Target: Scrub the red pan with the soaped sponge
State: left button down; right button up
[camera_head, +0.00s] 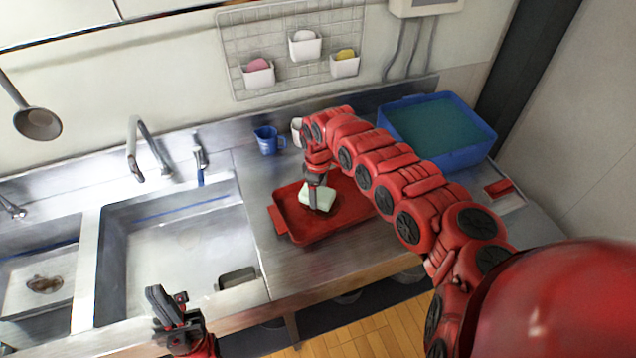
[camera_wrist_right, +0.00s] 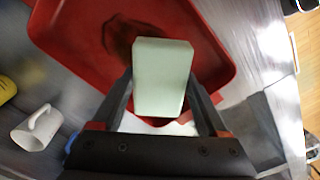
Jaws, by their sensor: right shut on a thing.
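The red pan (camera_head: 345,222) lies on the steel counter to the right of the sink. It also shows in the right wrist view (camera_wrist_right: 215,62), with a dark brown stain (camera_wrist_right: 118,38) on its floor. My right gripper (camera_head: 318,203) is over the left part of the pan and shut on a pale green sponge (camera_head: 318,193). In the right wrist view the sponge (camera_wrist_right: 162,75) sits between both fingers, close to the stain. I cannot tell whether it touches the pan. My left gripper (camera_head: 172,309) is empty and open in front of the sink.
A blue cup (camera_head: 267,141) and a white mug (camera_head: 297,131) stand behind the pan. A blue tub (camera_head: 462,157) of green-blue liquid is at the back right. The sink (camera_head: 112,262) with its tap (camera_head: 133,150) lies left. Wall baskets (camera_head: 305,47) hold sponges.

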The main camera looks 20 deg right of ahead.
jog(key=shift+w+a+f+b, duration=0.1)
jog(key=shift+f+b, duration=0.2)
jog(key=shift+f, duration=0.2)
jog(key=b, duration=0.4)
send_over(318, 214)
notch_tip(318, 214, down, 4)
jog(key=shift+w+f, duration=0.1)
jog(key=shift+f, duration=0.45)
jog(key=shift+r, duration=0.1)
jog(key=shift+f+b, duration=0.7)
jog(key=shift+f, duration=0.35)
